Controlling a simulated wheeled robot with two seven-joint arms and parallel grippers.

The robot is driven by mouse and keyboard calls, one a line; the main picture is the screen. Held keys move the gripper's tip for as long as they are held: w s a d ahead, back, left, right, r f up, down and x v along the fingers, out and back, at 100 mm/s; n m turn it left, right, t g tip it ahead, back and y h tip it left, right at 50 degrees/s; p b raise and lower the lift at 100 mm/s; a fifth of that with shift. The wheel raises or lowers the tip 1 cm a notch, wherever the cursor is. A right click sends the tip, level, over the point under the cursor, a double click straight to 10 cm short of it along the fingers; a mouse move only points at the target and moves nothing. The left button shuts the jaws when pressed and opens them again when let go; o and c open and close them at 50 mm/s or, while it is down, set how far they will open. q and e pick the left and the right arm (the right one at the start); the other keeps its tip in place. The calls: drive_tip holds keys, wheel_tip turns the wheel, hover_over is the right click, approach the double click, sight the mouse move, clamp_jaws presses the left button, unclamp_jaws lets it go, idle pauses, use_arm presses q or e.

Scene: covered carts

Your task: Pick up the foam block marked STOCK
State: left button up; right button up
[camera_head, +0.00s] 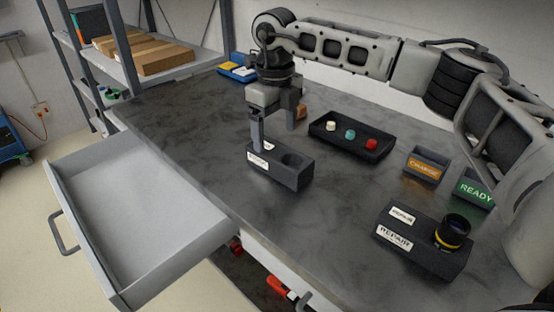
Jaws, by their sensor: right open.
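A dark foam block (301,178) stands on the grey bench near the middle, with a round hollow in its top. It has white labels on its front and top left end; their text is partly covered or too small to read surely. My right gripper (274,139) points down at this block's left end, its fingers apart. The near finger overlaps the block's top left label in the picture; I cannot tell whether it touches. A second dark foam block (428,256), marked REPAIR, holds a black cylinder with a yellow band (453,231) at the right front. My left gripper is out of view.
A black tray (378,154) with white, teal and red pieces lies behind the block. Bins marked CHARGE (424,168) and READY (474,188) stand at the right. An open, empty drawer (140,213) juts out at the left. The bench's left part is clear.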

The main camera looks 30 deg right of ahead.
sight(275, 150)
drive_tip(key=shift+s+a+f+p, duration=0.15)
drive_tip(key=shift+f+p, duration=0.1)
drive_tip(key=shift+f, duration=1.45)
drive_tip(key=shift+s+f+p, duration=0.1)
drive_tip(key=shift+f+p, duration=0.15)
drive_tip(key=shift+f, duration=1.4)
drive_tip(key=c, duration=1.1)
